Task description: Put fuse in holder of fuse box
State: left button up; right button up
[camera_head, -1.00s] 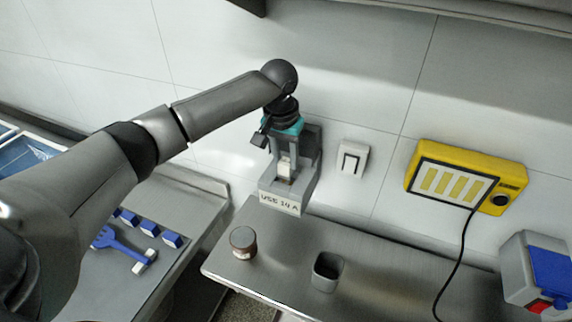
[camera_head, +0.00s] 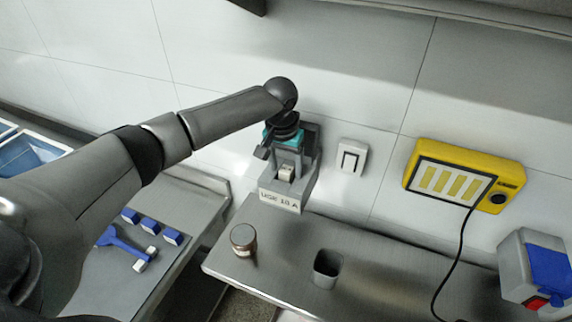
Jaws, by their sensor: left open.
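The grey fuse box (camera_head: 308,183) is against the wall at the back edge of the steel counter, with a label on its front reading something like "USE 10 A". A small pale block (camera_head: 286,173), which looks like the fuse, is in the open front of the box. My left gripper (camera_head: 287,165) points down over the box, its fingers open on either side of the block. Whether the fingers touch it, and how deep it sits in the holder, I cannot tell. My right gripper is not in view.
Several blue-and-white blocks (camera_head: 150,226) and a blue forked tool (camera_head: 122,243) lie on the left counter. A small round jar (camera_head: 243,240) and a grey cup (camera_head: 327,268) stand on the steel counter. A white switch (camera_head: 352,157) and a yellow meter with a cable (camera_head: 465,148) are on the wall.

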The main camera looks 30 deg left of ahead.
pick_arm(q)
notch_tip(320, 180, up, 12)
jog(key=s, duration=0.1)
jog(key=shift+s, duration=0.4)
jog(key=shift+d, duration=0.1)
dwell(0.5)
